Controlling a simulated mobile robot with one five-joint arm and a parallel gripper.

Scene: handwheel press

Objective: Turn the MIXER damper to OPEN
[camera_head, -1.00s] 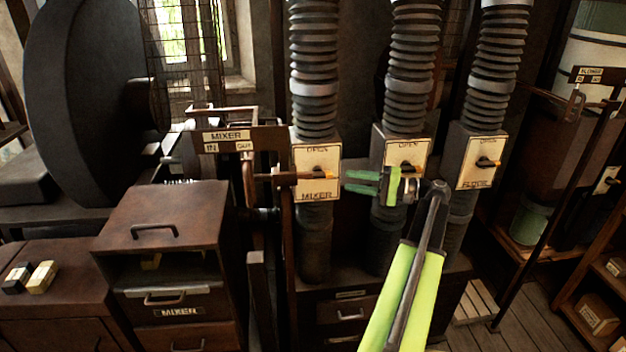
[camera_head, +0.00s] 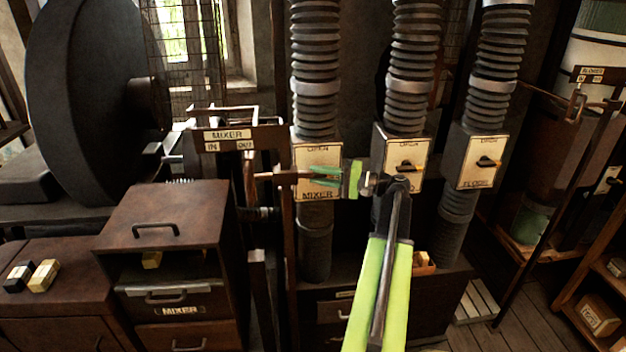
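The MIXER damper is a cream plate (camera_head: 304,158) on a box below the left ribbed duct, marked OPEN at the top and MIXER at the bottom. Its small dark handle lies roughly level and is mostly hidden behind my fingers. My gripper (camera_head: 318,177) has green fingers pointing left, in front of the plate at handle height.
Two similar dampers, the middle one (camera_head: 406,164) and the right one (camera_head: 482,162), stand to the right with level handles. A MIXER IN/OUT bracket (camera_head: 270,137) with a brown rod stands close on the left. A drawer cabinet (camera_head: 175,215) stands below left.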

